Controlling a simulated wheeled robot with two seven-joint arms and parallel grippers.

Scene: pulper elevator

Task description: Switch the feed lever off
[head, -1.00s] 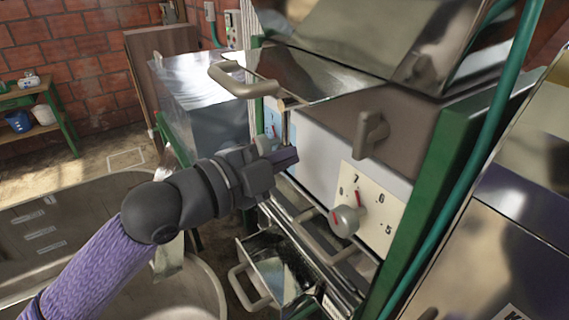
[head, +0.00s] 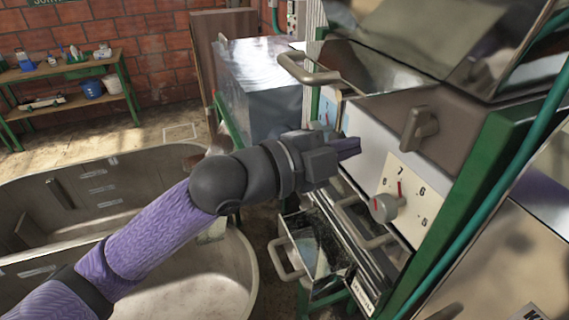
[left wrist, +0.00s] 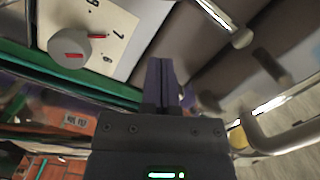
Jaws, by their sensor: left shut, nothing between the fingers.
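The machine's pale front panel (head: 366,146) carries a grey lever-like handle (head: 420,128) at its upper right. A cream dial plate (head: 409,186) with numbers and a round knob (head: 385,207) with a red mark sit below. A blue plate (head: 327,106) with a small red mark is at the panel's far left, partly hidden by my arm. I cannot tell for certain which part is the feed lever. My left gripper (head: 350,148) is shut and empty, in front of the panel, left of the handle. The left wrist view shows its closed fingers (left wrist: 162,82) and the knob (left wrist: 76,48).
A bar handle (head: 308,72) juts out above my left gripper. Below are an open drawer (head: 315,262) with a handle and green frame posts (head: 455,195). A large tub (head: 245,262) stands under my arm. A green workbench (head: 70,68) is at the back left.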

